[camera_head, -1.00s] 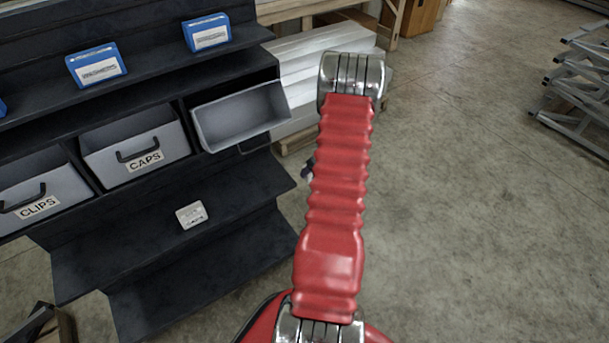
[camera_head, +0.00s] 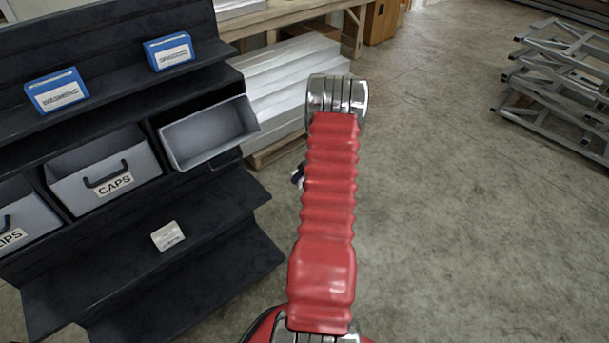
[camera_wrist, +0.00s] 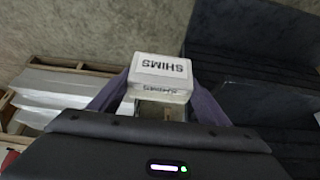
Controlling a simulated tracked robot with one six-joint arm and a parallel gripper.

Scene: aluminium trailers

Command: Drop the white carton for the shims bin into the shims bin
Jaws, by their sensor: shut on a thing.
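A white carton (camera_wrist: 160,75) marked SHIMS shows upside down in the wrist view. My gripper (camera_wrist: 157,98) is shut on it, with a purple-grey finger at each side. In the head view my red arm hides most of the gripper, and the carton cannot be seen there. An open grey bin (camera_head: 208,133) stands tilted out at the right end of the shelf's bin row, left of my arm. It looks empty, and its label is hidden, so I cannot read whether it is the shims bin.
The black shelf (camera_head: 215,215) also holds the CAPS bin (camera_head: 105,170), another grey bin (camera_head: 25,220) and blue boxes (camera_head: 168,52). A small white carton (camera_head: 167,236) lies on a lower shelf. White lengths (camera_head: 290,75) are stacked behind. Floor at right is clear up to metal frames (camera_head: 560,80).

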